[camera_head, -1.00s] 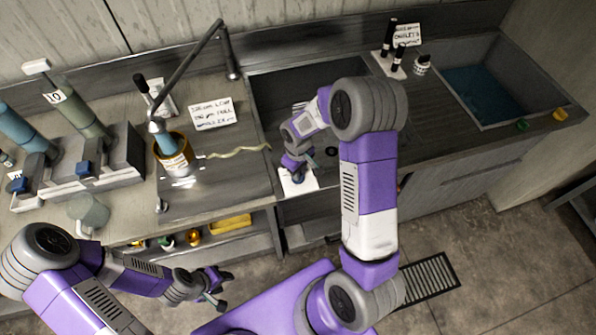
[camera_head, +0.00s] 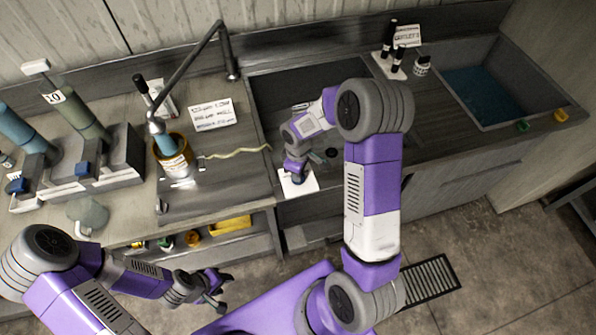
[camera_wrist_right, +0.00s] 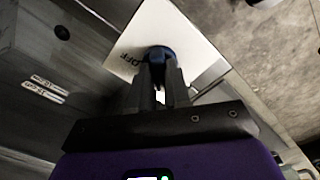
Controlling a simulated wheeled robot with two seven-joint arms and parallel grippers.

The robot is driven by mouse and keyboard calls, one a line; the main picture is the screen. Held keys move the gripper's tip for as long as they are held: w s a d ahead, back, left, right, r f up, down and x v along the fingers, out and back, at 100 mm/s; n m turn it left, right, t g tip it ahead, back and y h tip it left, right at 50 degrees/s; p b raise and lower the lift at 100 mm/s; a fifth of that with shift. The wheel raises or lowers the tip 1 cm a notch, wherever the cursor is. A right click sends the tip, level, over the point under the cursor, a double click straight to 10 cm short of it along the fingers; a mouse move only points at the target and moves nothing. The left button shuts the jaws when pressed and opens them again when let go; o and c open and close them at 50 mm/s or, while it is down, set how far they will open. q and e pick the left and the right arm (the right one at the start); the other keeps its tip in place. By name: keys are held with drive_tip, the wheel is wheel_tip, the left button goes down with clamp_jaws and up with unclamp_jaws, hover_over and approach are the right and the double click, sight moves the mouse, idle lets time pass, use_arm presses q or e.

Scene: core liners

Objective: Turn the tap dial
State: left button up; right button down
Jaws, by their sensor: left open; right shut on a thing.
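The tap dial (camera_wrist_right: 157,54) is a small dark blue knob on a white plate (camera_wrist_right: 172,25) lettered "OFF" in the right wrist view. The plate (camera_head: 308,187) also shows at the front edge of the dark counter in the head view. My right gripper (camera_wrist_right: 160,75) is shut on the dial, with a finger on either side of it. In the head view my right arm hides part of the dial and gripper. My left gripper (camera_head: 222,290) is open and empty, low in front of the left counter and apart from everything.
A gold-rimmed pot (camera_head: 174,160) stands under a bent pipe arm (camera_head: 190,62) on the left counter. A mug (camera_head: 88,216) is near its front edge. A water-filled basin (camera_head: 484,92) lies at the right. Black bottles (camera_head: 389,38) stand on a white plate behind my right arm.

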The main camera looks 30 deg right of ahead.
drive_tip(key=c, duration=1.1)
unclamp_jaws()
drive_tip(key=shift+r, duration=0.1)
wheel_tip(320, 180, up, 7)
drive_tip(key=shift+r+p, duration=0.2)
drive_tip(key=shift+p, duration=0.1)
